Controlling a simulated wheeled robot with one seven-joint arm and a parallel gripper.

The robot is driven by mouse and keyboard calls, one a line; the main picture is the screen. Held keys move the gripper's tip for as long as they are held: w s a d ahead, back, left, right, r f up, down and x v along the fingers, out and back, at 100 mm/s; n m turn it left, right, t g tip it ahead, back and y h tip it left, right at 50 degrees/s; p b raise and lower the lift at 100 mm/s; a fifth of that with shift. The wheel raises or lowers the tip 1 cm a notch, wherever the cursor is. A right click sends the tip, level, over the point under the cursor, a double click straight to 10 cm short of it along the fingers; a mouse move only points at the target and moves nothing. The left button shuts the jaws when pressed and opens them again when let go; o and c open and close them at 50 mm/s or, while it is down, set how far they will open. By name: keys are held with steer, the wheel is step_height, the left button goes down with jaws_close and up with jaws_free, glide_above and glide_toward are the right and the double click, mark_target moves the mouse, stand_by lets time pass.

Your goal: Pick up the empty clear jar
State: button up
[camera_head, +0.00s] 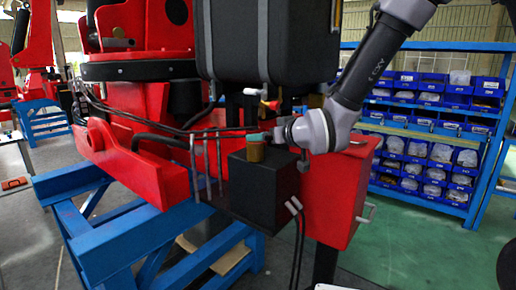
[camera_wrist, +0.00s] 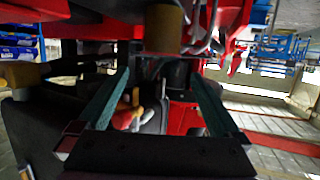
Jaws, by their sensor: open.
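I cannot make out a clear jar for certain in either view. A small tan-brown cylinder (camera_head: 255,152) stands upright on top of a black box (camera_head: 262,188) on the crane stand. A similar tan cylinder (camera_wrist: 163,28) shows at the top of the wrist view, beyond my fingertips. My gripper (camera_head: 262,138) is at the upper end of that cylinder in the head view, partly hidden by my wrist. In the wrist view, my gripper (camera_wrist: 163,66) has its two teal fingers spread wide, with nothing clearly held between them.
A large black case (camera_head: 268,40) is above and behind the box. A red cabinet (camera_head: 335,195) stands right beside it. Upright metal rods (camera_head: 207,165) and black cables are close on the left. A blue shelf with bins (camera_head: 430,150) is behind; green floor (camera_head: 420,235) is clear.

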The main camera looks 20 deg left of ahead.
mark_target(255, 145)
steer(key=x, duration=0.7)
steer(key=shift+f, duration=0.3)
jaws_close()
steer(key=shift+r, duration=0.1)
